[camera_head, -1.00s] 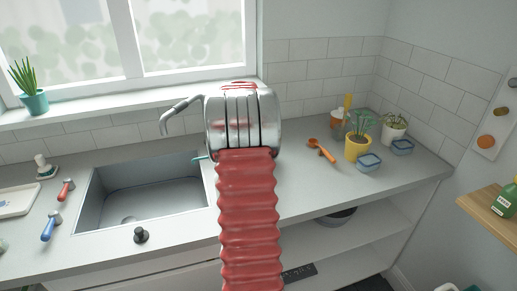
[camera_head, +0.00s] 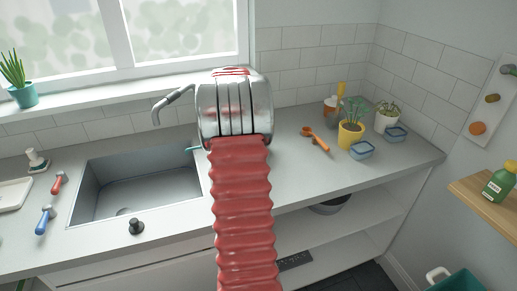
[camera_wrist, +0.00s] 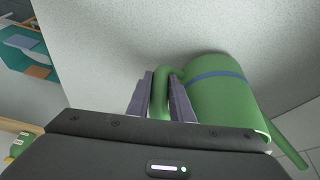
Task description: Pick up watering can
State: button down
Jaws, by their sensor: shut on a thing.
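The green watering can (camera_wrist: 222,92) with a blue band shows at the right of the wrist view. Its curved green handle (camera_wrist: 161,100) lies between the two dark fingers of my gripper (camera_wrist: 160,84), which is shut on it. Its spout (camera_wrist: 290,146) points to the lower right. In the head view, my red ribbed arm and its metal part hide my gripper and most of the space behind. A small teal tip (camera_head: 192,149) sticks out left of my arm; I cannot tell if it belongs to the can.
A sink (camera_head: 135,185) is left of my arm. Right of it on the counter are an orange-handled tool (camera_head: 318,142), a yellow pot (camera_head: 350,134) and blue containers (camera_head: 361,150). A green bottle (camera_head: 499,181) stands on a wooden shelf (camera_head: 476,192). A teal bin (camera_head: 460,284) is below.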

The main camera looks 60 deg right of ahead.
jog(key=shift+r, duration=4.6)
jog(key=shift+s, duration=0.15)
